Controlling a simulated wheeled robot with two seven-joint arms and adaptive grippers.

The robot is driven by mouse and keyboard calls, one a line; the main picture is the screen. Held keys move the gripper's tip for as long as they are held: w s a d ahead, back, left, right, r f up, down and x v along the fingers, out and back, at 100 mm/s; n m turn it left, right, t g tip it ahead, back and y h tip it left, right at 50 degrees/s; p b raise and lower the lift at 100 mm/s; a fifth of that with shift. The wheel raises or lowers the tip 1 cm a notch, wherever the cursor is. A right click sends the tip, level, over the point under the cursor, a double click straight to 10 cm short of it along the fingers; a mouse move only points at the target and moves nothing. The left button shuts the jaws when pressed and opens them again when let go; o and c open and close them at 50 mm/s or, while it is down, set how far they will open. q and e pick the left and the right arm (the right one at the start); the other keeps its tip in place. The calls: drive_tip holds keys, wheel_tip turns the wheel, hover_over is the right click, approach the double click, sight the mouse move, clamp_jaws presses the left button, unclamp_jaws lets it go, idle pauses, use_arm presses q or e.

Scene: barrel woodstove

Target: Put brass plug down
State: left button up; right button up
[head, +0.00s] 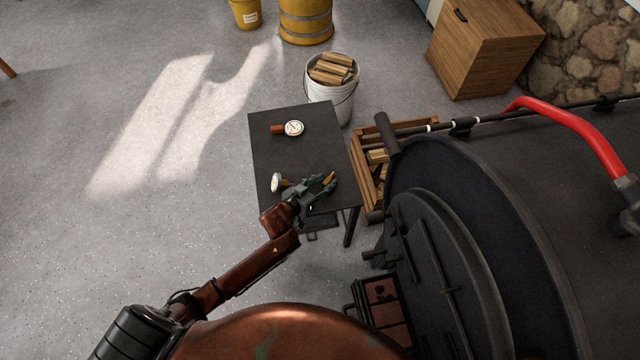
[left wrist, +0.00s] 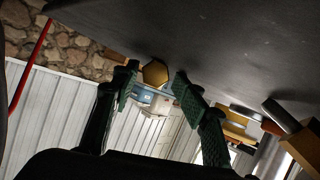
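The brass plug (head: 329,178) shows as a small yellow piece at the right part of the black table (head: 290,150), by my left gripper (head: 322,185). In the left wrist view the plug's hexagonal end (left wrist: 155,73) shows against the dark tabletop (left wrist: 220,45), which fills the upper part of that tilted picture. The plug sits between the two green fingertips of my left gripper (left wrist: 158,90), with a narrow gap visible on each side. The fingers are apart and do not appear to clamp it. My right gripper is in neither view.
Two dial gauges lie on the table, one at the back (head: 294,128) and one (head: 277,182) left of my gripper. A white bucket of logs (head: 331,90) stands behind. A wooden crate (head: 367,170) and the black barrel stove (head: 480,230) stand to the right.

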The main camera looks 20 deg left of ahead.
use_arm(q)
drive_tip(key=shift+s+a+f, duration=0.1)
drive_tip(key=shift+s+f, duration=0.3)
drive_tip(key=shift+f, duration=0.2)
drive_tip(key=shift+s+r, duration=0.25)
drive_tip(key=p+v, duration=0.1)
drive_tip(key=v, duration=0.2)
drive_tip(key=r+p+v, duration=0.1)
drive_tip(key=p+v, duration=0.1)
drive_tip(key=v, duration=0.2)
drive_tip(key=p+v, duration=0.1)
drive_tip(key=v, duration=0.2)
drive_tip(key=shift+w+a+r+p, duration=0.1)
drive_tip(key=shift+w+r+p, duration=0.1)
drive_tip(key=shift+p, duration=0.1)
drive_tip(key=shift+s+a+r, duration=0.15)
drive_tip(key=shift+s+r, duration=0.05)
drive_tip(key=shift+s, duration=0.35)
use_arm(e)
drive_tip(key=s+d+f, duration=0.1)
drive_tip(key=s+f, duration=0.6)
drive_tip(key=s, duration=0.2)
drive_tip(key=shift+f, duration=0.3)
